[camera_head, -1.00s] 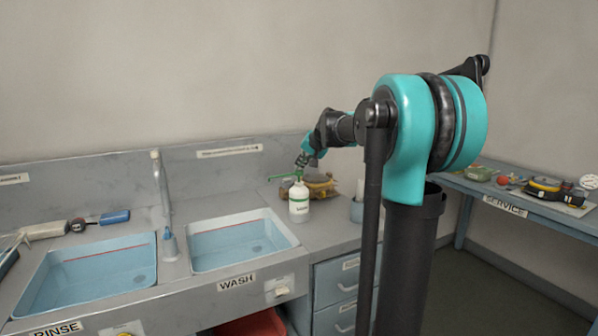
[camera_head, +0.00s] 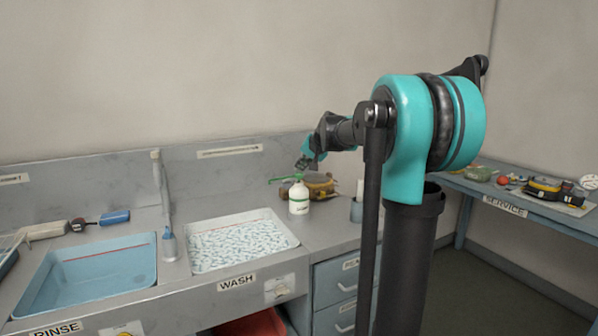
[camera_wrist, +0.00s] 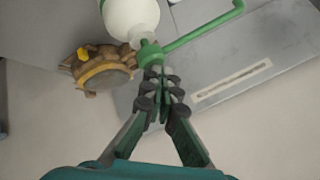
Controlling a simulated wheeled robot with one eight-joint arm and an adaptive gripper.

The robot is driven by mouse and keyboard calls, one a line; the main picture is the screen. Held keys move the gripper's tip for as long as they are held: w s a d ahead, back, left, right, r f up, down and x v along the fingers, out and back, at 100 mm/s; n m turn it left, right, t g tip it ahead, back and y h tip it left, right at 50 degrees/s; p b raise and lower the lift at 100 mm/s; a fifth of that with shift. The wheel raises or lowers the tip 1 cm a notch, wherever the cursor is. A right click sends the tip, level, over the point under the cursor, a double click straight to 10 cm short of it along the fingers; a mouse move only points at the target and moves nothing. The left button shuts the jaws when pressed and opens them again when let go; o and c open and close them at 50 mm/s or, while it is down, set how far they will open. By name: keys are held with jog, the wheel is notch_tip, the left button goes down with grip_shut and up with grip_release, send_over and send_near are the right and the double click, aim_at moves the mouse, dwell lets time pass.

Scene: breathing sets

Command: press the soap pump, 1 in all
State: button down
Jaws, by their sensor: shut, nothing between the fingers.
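The soap bottle (camera_head: 299,201) is white and stands upright on the counter at the right of the wash basin. Its green pump (camera_head: 284,178) has a long spout pointing left, over towards the basin. My gripper (camera_head: 303,164) is just above the pump head, shut and empty. In the wrist view, the fingertips (camera_wrist: 156,72) are together beside the green pump head (camera_wrist: 150,53), with the white bottle (camera_wrist: 130,18) beyond. I cannot tell whether they touch it. The wash basin (camera_head: 293,236) holds a white surface with blue-green specks, like foam.
A brown and yellow breathing-set part (camera_head: 320,185) sits behind the bottle and is close to the fingers in the wrist view (camera_wrist: 103,70). A grey cup (camera_head: 356,210) stands to the right. The rinse basin (camera_head: 100,265) holds blue water.

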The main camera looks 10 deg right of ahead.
dwell(0.4)
jog(key=shift+r, duration=1.35)
jog(key=shift+r, duration=2.4)
jog(key=s+f, duration=0.6)
jog(key=s+f+n+g+h, duration=0.1)
jog(key=s+f, duration=0.5)
jog(key=s+f+n+g, duration=0.1)
jog(key=s+f, duration=0.4)
jog(key=f, duration=0.2)
jog(key=shift+s+d+h, duration=0.3)
jog(key=shift+s, duration=0.1)
jog(key=s+d+f+n+g+h, duration=0.1)
jog(key=s+f, duration=0.8)
jog(key=s, duration=0.2)
jog(key=s+d+f+n+g+h, duration=0.1)
jog(key=s+d+f, duration=0.1)
jog(key=s+f, duration=0.6)
jog(key=s, duration=0.4)
jog(key=shift+f, duration=0.4)
